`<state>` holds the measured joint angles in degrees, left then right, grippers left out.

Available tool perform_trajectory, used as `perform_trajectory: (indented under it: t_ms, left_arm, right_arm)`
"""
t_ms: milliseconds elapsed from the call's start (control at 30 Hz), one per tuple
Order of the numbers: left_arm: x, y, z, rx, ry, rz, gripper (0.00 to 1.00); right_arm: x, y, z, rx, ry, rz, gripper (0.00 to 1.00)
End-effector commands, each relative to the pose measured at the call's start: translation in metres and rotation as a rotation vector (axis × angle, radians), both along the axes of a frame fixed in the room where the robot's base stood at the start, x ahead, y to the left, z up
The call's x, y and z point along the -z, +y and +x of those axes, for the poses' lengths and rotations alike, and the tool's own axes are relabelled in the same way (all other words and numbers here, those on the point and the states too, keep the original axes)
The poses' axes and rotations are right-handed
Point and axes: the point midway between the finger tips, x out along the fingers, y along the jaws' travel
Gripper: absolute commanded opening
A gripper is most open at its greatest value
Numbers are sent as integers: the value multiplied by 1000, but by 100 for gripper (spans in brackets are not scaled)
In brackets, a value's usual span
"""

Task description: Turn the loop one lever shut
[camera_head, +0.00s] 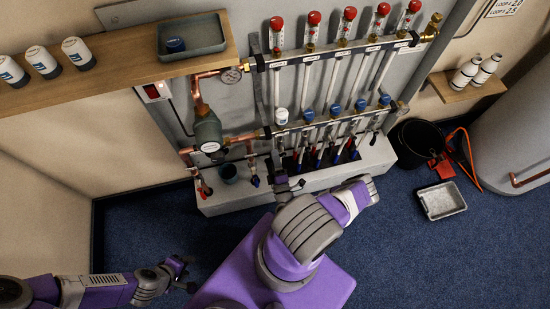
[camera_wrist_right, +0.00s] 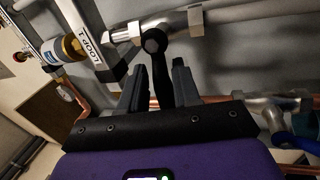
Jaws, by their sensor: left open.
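The loop one lever (camera_wrist_right: 154,50) is a black handle with a rounded head on a silver valve, in the right wrist view beside a "LOOP 1" label (camera_wrist_right: 92,66). My right gripper (camera_wrist_right: 160,72) is open, one finger on each side of the black handle, with small gaps showing. The handle's lower end is hidden behind the gripper body. In the head view my right gripper (camera_head: 284,184) is at the lower left end of the manifold (camera_head: 335,125), where the lever is hard to make out. My left gripper (camera_head: 184,272) is open and empty, low over the floor at left.
A pump (camera_head: 208,132) and copper pipes stand left of the manifold. In the right wrist view, a valve with a blue handle (camera_wrist_right: 285,135) is at lower right. A wooden shelf (camera_head: 110,72) holds a grey tray (camera_head: 192,52). A black bucket (camera_head: 418,140) stands at right.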

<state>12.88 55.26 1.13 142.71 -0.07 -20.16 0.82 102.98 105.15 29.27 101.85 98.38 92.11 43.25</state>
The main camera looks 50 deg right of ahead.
Motion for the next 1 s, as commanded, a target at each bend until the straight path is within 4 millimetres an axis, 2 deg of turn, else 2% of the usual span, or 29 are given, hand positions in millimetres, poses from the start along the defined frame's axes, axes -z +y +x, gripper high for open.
perform_trajectory:
  t_ms: [100, 400, 800, 1000]
  left_arm:
    - [0, 0, 0, 0, 0, 0, 43]
    - [-1, 0, 0, 0, 0, 0, 43]
    - [-11, 0, 0, 0, 0, 0, 43]
    - [-12, 0, 0, 0, 0, 0, 43]
  right_arm:
    - [-1, 0, 1, -2, 0, 0, 44]
    - [1, 2, -2, 0, 4, -1, 44]
    - [16, 36, -49, 0, 4, 1, 44]
    - [19, 44, -58, -1, 2, 0, 44]
